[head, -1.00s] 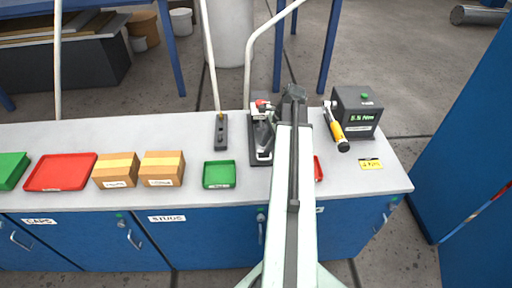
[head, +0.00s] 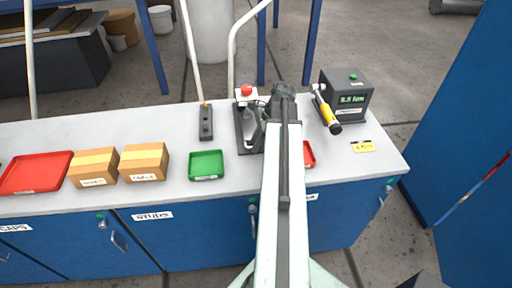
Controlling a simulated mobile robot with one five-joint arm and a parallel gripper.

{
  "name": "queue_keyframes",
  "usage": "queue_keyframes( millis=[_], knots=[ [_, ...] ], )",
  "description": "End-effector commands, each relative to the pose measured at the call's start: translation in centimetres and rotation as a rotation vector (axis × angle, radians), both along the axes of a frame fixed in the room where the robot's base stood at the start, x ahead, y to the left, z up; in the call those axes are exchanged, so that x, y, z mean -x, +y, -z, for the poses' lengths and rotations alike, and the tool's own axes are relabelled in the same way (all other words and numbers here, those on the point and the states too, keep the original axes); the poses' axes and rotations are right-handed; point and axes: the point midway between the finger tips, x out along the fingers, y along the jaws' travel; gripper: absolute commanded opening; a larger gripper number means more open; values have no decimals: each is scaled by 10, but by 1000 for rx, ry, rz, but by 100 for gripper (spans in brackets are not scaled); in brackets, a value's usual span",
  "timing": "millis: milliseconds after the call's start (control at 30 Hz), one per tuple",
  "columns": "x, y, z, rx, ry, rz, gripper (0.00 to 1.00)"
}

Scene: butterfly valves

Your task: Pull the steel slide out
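A dark fixture (head: 240,137) with a red knob (head: 246,90) on a pale block stands near the back of the grey bench. A bright steel piece that looks like the slide (head: 247,128) lies along the fixture, partly covered by my arm's end. My gripper (head: 259,130) is a dark shape over the right side of the fixture, bending down from the wrist. Its fingertips are too small and dark to tell whether they are open or touching the steel.
A green tray (head: 206,166) sits front left of the fixture, with two cardboard boxes (head: 143,163) and a red tray (head: 36,172) further left. A small black stand (head: 205,123) is close left.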

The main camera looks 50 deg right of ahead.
Motion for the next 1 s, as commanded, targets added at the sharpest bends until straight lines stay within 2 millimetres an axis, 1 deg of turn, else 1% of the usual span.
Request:
queue_keyframes(
  millis=[133,167,200,267,300,1000],
  knots=[
    [0,0,-2,0,0,0,32],
    [0,0,-2,0,0,0,30],
    [0,0,-2,0,0,-1,18],
    [0,0,-2,0,0,-1,2],
    [0,0,-2,0,0,-1,0],
    [-1,1,-2,0,0,-2,0]
  ],
)
